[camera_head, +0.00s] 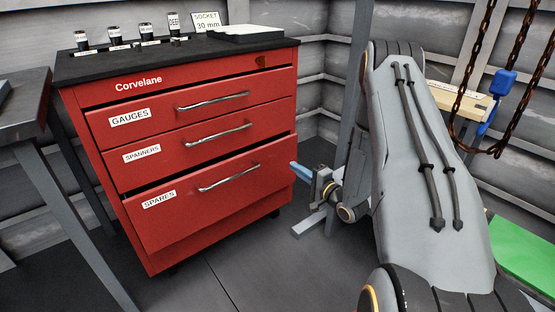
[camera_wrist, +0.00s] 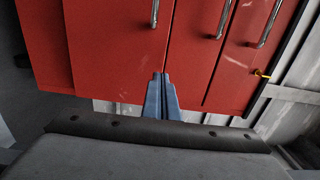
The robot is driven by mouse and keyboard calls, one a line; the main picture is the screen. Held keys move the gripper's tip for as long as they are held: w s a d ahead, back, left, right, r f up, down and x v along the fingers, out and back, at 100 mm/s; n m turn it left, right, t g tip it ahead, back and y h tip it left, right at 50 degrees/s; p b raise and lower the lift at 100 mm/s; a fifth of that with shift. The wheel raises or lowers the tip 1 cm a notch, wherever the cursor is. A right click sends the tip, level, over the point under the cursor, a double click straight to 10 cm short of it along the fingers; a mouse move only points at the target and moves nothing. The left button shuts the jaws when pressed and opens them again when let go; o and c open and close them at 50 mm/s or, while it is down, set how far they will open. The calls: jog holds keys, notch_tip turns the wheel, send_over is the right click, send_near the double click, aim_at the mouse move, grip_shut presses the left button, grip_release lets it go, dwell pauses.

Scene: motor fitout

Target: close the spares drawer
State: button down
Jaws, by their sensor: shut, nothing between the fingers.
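The spares drawer (camera_head: 225,200) is the bottom drawer of the red Corvelane cabinet, with a white SPARES label and a silver handle (camera_head: 229,177). Its front appears to stand out a little from the drawers above. In the wrist view, its front (camera_wrist: 115,60) is at the left, with part of the handle (camera_wrist: 154,12) at the top edge. My gripper (camera_head: 293,165) is shut and empty, beside the drawer's right end. In the wrist view, the blue fingertips (camera_wrist: 161,75) overlap the line between the spares and spanners fronts. I cannot tell whether they touch.
The gauges drawer (camera_head: 160,112) and spanners drawer (camera_head: 175,148) look shut. A dark table (camera_head: 25,115) is at the left. Rusty chains (camera_head: 471,65) hang at the right. The floor before the cabinet is clear.

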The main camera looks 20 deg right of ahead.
aim_at(268, 149)
jog(key=b+x, duration=0.2)
jog(key=x, duration=1.1)
jog(key=shift+w+a, duration=0.15)
jog(key=shift+w, duration=0.2)
jog(key=b+x, duration=0.2)
jog(key=x, duration=0.2)
jog(key=shift+w+f, duration=0.1)
jog(key=shift+w, duration=0.1)
jog(key=shift+w+r, duration=0.2)
jog(key=shift+r, duration=0.1)
jog(key=shift+a, duration=0.1)
